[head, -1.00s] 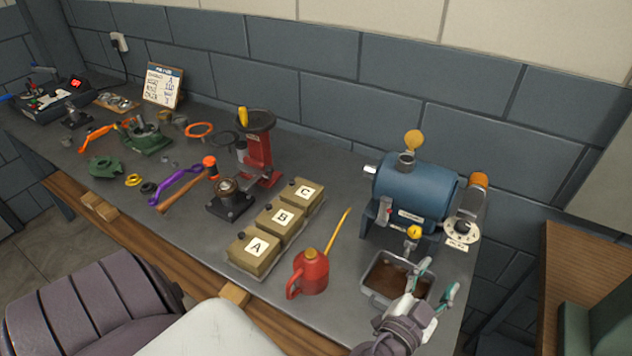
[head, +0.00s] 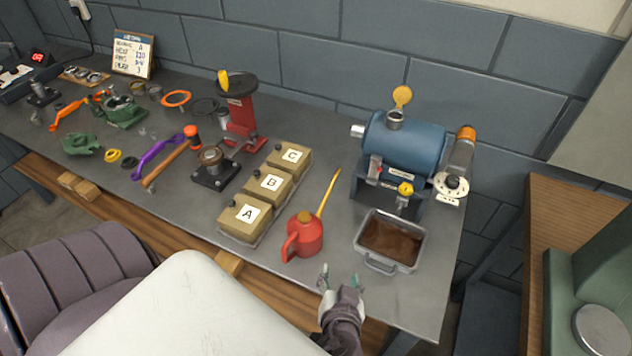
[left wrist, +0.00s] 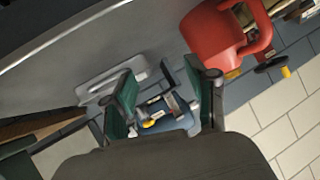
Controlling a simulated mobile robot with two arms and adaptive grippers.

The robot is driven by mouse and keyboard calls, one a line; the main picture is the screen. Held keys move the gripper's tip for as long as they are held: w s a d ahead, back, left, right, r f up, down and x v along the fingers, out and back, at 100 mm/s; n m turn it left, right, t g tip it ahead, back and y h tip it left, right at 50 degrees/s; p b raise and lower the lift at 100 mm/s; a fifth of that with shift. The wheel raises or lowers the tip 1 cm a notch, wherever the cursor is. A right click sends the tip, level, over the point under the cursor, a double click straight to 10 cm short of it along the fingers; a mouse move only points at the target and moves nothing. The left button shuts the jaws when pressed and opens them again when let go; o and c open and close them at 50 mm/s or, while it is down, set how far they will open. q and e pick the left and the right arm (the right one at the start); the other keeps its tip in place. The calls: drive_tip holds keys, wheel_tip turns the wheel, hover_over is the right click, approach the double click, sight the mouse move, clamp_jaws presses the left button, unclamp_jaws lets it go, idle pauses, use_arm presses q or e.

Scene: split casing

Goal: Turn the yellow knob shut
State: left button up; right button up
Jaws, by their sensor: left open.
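The yellow knob (head: 405,189) sits on a small tap low on the front of the blue machine (head: 405,146), just above the back edge of a grey tray (head: 362,240). My left gripper (head: 340,279) is open and empty near the bench's front edge, in front of the tray and apart from the knob. The left wrist view shows its two green-padded fingers spread (left wrist: 165,88), with the blue machine (left wrist: 174,108) small between them. Whether the tap stands open or shut I cannot tell. My right gripper is out of view.
A red oil can (head: 304,236) with a long yellow spout stands left of the tray. Boxes A, B and C (head: 266,186) stand further left. The tray holds brown liquid. A dial (head: 452,186) is right of the tap. Bare bench lies around the tray's front.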

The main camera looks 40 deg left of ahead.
use_arm(q)
drive_tip(key=shift+s+a+f+n+g+y, duration=0.2)
drive_tip(key=shift+s+a+f+g, duration=0.15)
drive_tip(key=shift+s, duration=0.4)
drive_tip(key=shift+s+a+f+n+g+y, duration=0.1)
drive_tip(key=shift+s+a+f+n+g, duration=0.1)
drive_tip(key=shift+s+a+f+g, duration=0.4)
drive_tip(key=shift+s+f+n+g+y, duration=0.1)
drive_tip(key=shift+s+n+g, duration=0.15)
drive_tip(key=shift+s, duration=0.65)
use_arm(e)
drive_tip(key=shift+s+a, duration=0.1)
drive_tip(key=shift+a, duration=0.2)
use_arm(q)
drive_tip(key=s+a+r+m+g+h, duration=0.1)
drive_tip(key=s+a+m+g+h, duration=0.1)
drive_tip(key=s+m+g+h, duration=0.35)
wheel_tip(320, 180, down, 29)
drive_tip(key=s+m+h+b, duration=0.1)
drive_tip(key=s+h+b, duration=0.1)
drive_tip(key=s+a+f+g, duration=0.1)
drive_tip(key=s+a+f, duration=0.1)
drive_tip(key=s+f, duration=1.4)
drive_tip(key=shift+a, duration=0.4)
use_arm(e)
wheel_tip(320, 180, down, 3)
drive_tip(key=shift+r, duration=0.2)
